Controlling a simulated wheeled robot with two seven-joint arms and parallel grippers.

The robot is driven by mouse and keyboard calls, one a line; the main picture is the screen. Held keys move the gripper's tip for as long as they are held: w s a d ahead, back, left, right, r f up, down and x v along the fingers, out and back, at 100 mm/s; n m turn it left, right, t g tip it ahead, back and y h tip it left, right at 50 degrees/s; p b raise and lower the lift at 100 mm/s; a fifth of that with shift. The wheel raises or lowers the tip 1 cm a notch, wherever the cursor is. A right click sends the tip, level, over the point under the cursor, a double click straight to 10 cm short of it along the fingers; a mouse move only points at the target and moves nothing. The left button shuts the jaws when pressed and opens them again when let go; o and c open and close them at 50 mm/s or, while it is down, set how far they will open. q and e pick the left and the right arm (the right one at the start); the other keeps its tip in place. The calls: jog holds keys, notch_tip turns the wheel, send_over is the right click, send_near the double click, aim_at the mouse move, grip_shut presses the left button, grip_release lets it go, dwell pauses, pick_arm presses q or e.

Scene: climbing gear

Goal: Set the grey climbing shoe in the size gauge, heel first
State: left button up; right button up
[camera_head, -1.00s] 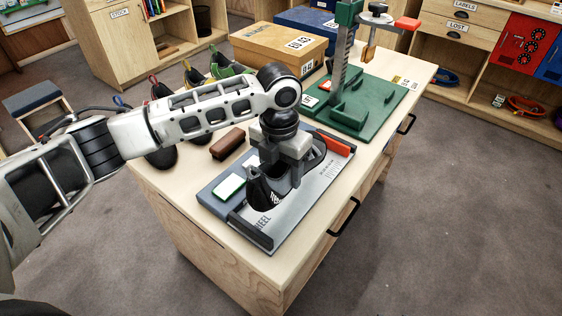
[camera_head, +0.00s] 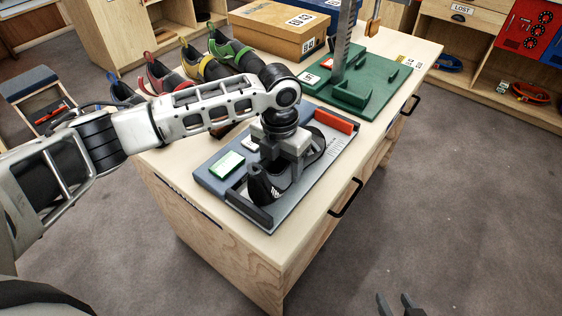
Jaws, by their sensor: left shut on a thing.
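The grey climbing shoe (camera_head: 262,187) is dark and sits over the plate of the size gauge. My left gripper (camera_head: 283,168) is shut on it from above and hides its middle. One end of the shoe is close to the gauge's dark heel stop (camera_head: 247,208); I cannot tell whether they touch or whether the sole rests flat. The other end points toward the orange-red slider (camera_head: 333,120). The size gauge (camera_head: 318,172) lies on the bench with a scale along its right side. My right gripper (camera_head: 395,303) shows only its fingertips, apart and empty, at the bottom edge.
A green device (camera_head: 372,90) with an upright toothed post stands behind the gauge. Several colourful shoes (camera_head: 195,65) line the bench's left side, with a cardboard box (camera_head: 262,38) behind. The bench's front corner (camera_head: 262,250) is bare. Floor is clear at right.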

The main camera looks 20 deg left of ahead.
pick_arm(q)
jog(key=shift+f+p, duration=0.1)
jog(key=shift+p, duration=0.3)
jog(key=shift+s+a+f, duration=0.1)
dwell(0.7)
jog(key=shift+s+f, duration=0.1)
jog(key=shift+f, duration=0.15)
dwell(0.3)
jog(key=o, duration=1.2)
jog(key=shift+r, duration=0.1)
